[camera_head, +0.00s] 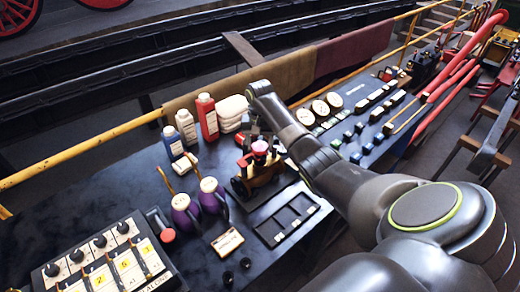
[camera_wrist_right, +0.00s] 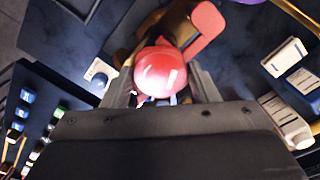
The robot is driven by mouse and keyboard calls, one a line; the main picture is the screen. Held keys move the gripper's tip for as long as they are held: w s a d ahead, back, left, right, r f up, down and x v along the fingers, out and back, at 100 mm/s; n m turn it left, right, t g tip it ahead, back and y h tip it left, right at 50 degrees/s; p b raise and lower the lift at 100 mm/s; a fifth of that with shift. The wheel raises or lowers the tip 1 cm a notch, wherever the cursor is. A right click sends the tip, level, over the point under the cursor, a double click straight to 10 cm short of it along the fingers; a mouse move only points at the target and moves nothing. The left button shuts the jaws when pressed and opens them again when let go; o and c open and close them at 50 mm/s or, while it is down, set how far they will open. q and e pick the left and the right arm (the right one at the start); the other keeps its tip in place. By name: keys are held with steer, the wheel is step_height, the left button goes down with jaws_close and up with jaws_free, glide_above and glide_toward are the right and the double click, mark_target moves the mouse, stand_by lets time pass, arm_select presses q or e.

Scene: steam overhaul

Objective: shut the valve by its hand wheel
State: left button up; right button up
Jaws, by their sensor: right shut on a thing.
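The valve (camera_head: 258,178) is a small brass-brown body standing on the dark bench top, with a round red hand wheel (camera_head: 260,147) on top. In the right wrist view the red hand wheel (camera_wrist_right: 160,72) sits between the two fingers of my right gripper (camera_wrist_right: 164,86). The right gripper is shut on it from above. In the head view my right arm comes in from the right and partly hides the gripper. A flat red piece (camera_wrist_right: 207,24) shows beside the wheel in the wrist view. My left gripper is not in view.
Bottles, including a red one (camera_head: 207,118), stand behind. A switch box (camera_head: 105,262) is at front left. A yellow rail (camera_head: 90,146) runs behind the bench.

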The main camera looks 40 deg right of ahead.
stand_by(0.3)
steer(key=m, duration=0.5)
steer(key=shift+m, duration=0.4)
steer(key=shift+m, duration=1.1)
steer(key=shift+c, duration=1)
steer(key=o, duration=1.3)
steer(key=shift+c, duration=0.4)
steer(key=shift+c, duration=0.8)
